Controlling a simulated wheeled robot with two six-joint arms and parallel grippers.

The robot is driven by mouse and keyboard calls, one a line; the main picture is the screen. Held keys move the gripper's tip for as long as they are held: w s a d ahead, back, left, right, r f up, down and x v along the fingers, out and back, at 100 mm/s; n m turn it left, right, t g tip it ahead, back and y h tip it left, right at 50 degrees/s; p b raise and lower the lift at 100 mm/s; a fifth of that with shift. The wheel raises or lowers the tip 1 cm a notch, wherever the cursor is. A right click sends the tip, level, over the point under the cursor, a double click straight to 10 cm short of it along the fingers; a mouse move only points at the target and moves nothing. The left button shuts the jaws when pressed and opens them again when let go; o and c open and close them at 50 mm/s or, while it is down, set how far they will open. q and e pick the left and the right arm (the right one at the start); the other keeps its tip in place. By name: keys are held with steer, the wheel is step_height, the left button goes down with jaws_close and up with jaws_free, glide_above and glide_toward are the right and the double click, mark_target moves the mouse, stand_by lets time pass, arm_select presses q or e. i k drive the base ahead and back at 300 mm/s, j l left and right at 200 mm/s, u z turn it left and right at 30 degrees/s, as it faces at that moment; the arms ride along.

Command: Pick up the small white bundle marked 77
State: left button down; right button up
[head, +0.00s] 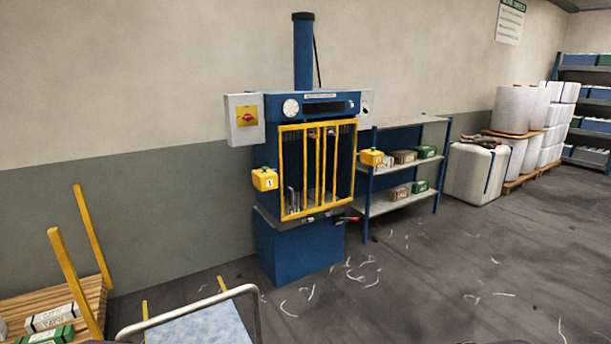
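A small white bundle (50,317) with dark lettering lies on the wooden pallet (92,288) at the lower left. Its lettering is too small to read as 77. A green-and-white bundle (52,336) lies in front of it, and part of another pale one (3,328) shows at the left edge. Another small whitish item (388,161) sits on the shelf rack among brown and green boxes; no number is legible on it. Neither of my grippers can be made out in the head view.
A blue press (297,248) with a yellow barred gate stands at centre. The shelf rack (398,203) is to its right. Yellow posts (92,238) rise by the pallet. A cart with a metal handle (190,308) is in front. Scraps litter the open floor (430,280) at right.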

mark_target(36, 323)
steer(key=i+j+u, duration=0.15)
steer(key=j+u, duration=0.25)
steer(key=i+j+u, duration=0.15)
steer(key=j+u, duration=0.3)
steer(key=i+j+u, duration=0.25)
steer(key=u, duration=0.15)
steer(key=i+j+u, duration=0.25)
steer(key=u, duration=0.2)
steer(key=i+j+u, duration=0.1)
steer(key=i+u, duration=0.5)
steer(key=u, duration=0.25)
steer(key=z, duration=0.7)
